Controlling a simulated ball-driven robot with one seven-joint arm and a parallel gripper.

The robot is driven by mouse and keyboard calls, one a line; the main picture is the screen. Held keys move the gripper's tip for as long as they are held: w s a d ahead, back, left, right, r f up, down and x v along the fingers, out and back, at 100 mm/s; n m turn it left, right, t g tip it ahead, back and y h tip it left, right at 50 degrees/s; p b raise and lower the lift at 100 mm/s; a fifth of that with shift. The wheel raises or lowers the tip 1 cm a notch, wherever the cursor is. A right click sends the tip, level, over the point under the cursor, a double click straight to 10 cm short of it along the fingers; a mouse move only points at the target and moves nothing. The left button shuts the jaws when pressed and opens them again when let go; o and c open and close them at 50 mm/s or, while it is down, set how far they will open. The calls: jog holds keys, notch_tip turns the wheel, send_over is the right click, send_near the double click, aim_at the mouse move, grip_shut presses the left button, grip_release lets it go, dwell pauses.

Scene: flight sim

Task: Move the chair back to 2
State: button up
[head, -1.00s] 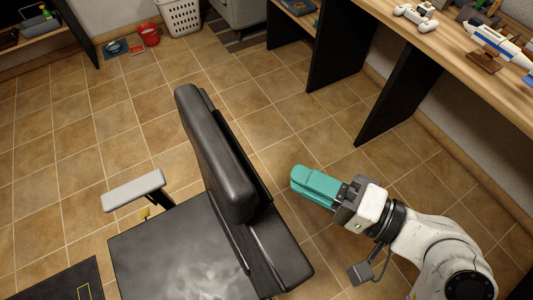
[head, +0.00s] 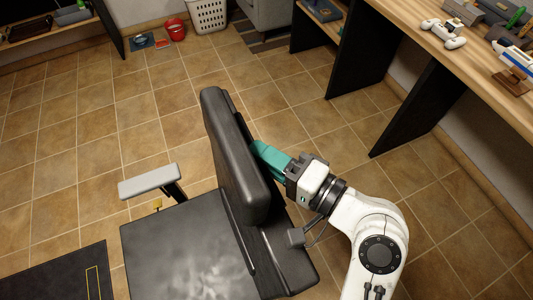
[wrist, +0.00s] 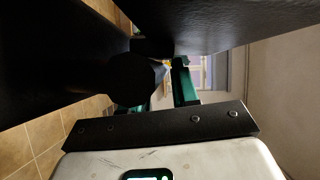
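The black chair fills the lower middle of the head view, with its upright backrest (head: 238,155), shiny seat (head: 185,245) and one grey armrest (head: 149,181). My gripper (head: 256,148), with teal fingers, reaches to the right side of the backrest. Its fingertips are at or just behind the backrest edge; I cannot tell whether they touch or hold it. In the wrist view, a teal finger (wrist: 183,82) shows beside dark chair parts that cover the upper left. The finger gap is mostly hidden. No marking reading 2 is legible.
A dark mat (head: 60,275) with a yellow outline lies at lower left. A wooden desk (head: 480,75) with black panels stands on the right. A red bucket (head: 176,29) and a white basket (head: 208,15) stand at the back. The tiled floor on the left is open.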

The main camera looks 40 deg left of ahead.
jog(key=shift+c, duration=0.3)
grip_shut()
jog(key=w+d+f+m+b, duration=0.1)
jog(key=w+d, duration=0.1)
jog(key=w, duration=0.4)
jog(key=shift+w+d+f+y, duration=0.25)
jog(key=shift+d+y, duration=0.05)
jog(key=shift+d, duration=0.05)
jog(key=shift+o, duration=0.3)
grip_release()
